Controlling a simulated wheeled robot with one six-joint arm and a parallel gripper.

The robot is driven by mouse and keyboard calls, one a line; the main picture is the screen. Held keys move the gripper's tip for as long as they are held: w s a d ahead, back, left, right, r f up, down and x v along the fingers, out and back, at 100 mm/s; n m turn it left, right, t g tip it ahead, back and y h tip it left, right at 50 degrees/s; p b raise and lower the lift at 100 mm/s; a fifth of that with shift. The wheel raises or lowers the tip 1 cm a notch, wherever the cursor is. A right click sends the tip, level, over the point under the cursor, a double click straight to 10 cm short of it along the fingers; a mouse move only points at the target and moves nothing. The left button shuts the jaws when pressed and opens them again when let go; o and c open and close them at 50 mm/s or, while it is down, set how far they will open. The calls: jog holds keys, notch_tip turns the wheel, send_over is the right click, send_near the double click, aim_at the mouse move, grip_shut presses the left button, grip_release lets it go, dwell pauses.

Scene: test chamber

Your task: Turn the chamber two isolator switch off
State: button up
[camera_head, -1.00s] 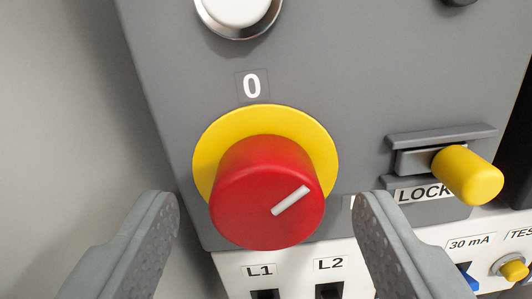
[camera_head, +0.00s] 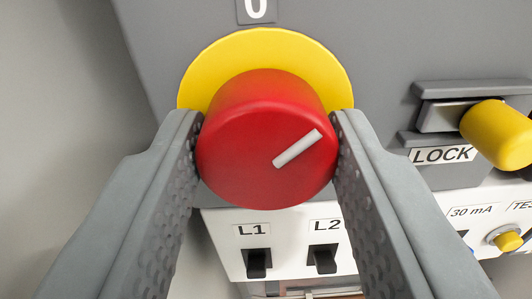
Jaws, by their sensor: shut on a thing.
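The isolator switch is a red round knob (camera_head: 262,140) on a yellow disc (camera_head: 225,65), set on a grey panel. A white line on the knob's face points up and to the right, not straight up at the "0" label (camera_head: 257,8) above the disc. My gripper (camera_head: 268,135) has one finger on each side of the red knob and is shut on it. The fingertips cover the knob's left and right sides. Any label to the right of the disc is hidden behind the right finger.
Right of the knob is a yellow lock handle (camera_head: 500,132) above a "LOCK" label (camera_head: 443,155). Below are two black toggles under "L1" (camera_head: 258,263) and "L2" (camera_head: 322,258), and a small yellow test button (camera_head: 508,239) at the lower right. A grey wall lies to the left.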

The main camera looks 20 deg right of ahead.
jog(key=shift+n, duration=2)
jog(key=o, duration=1)
jog(key=shift+c, duration=0.2)
jog(key=shift+s, duration=0.1)
jog(key=v, duration=1.7)
jog(key=shift+a+f, duration=0.15)
